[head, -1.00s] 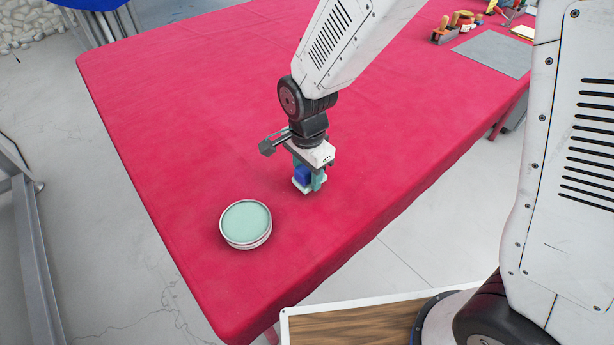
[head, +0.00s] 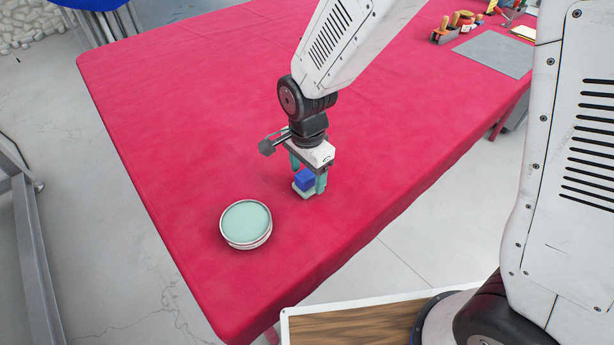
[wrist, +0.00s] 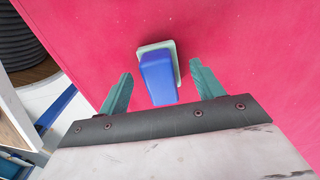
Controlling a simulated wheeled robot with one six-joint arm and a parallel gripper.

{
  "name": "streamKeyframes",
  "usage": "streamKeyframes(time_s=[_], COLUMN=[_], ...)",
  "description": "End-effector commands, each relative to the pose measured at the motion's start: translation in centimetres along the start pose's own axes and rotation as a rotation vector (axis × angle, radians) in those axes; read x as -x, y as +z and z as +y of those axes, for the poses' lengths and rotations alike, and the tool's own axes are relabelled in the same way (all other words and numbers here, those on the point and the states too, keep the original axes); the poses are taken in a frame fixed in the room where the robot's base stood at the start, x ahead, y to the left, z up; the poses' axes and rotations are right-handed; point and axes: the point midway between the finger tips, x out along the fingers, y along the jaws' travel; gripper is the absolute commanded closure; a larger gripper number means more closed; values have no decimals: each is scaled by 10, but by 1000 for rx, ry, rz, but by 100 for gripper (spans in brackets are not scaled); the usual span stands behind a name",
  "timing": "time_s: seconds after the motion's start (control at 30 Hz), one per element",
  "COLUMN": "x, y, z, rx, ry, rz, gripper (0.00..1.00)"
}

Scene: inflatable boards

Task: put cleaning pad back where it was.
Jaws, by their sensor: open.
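The cleaning pad, with a blue grip block (head: 304,178) on a pale green base (head: 305,191), rests on the red table cloth. In the wrist view the blue block (wrist: 159,79) stands between the two teal fingers, with a gap on each side, and the pale base (wrist: 156,46) shows beyond it. My gripper (head: 308,172) is open around the pad and points down. In the wrist view my gripper (wrist: 158,85) has both fingers spread apart.
A round tin with a pale green top (head: 246,222) stands to the left of the pad. The red table (head: 190,110) is clear around them. A grey sheet (head: 494,53) and hand tools (head: 456,27) lie at the far right. The table's front edge is close to the pad.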

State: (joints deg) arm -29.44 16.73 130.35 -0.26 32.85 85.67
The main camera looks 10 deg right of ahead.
Motion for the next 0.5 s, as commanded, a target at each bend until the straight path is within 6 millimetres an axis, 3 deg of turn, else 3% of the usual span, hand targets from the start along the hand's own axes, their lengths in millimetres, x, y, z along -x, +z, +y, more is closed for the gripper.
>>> streamKeyframes(time_s=[0.3, 0.5], x=[70, 94], y=[0, 0], z=[-1, 0], rx=[0, 0], ry=[-5, -1], rz=[0, -1], gripper=[34, 34])
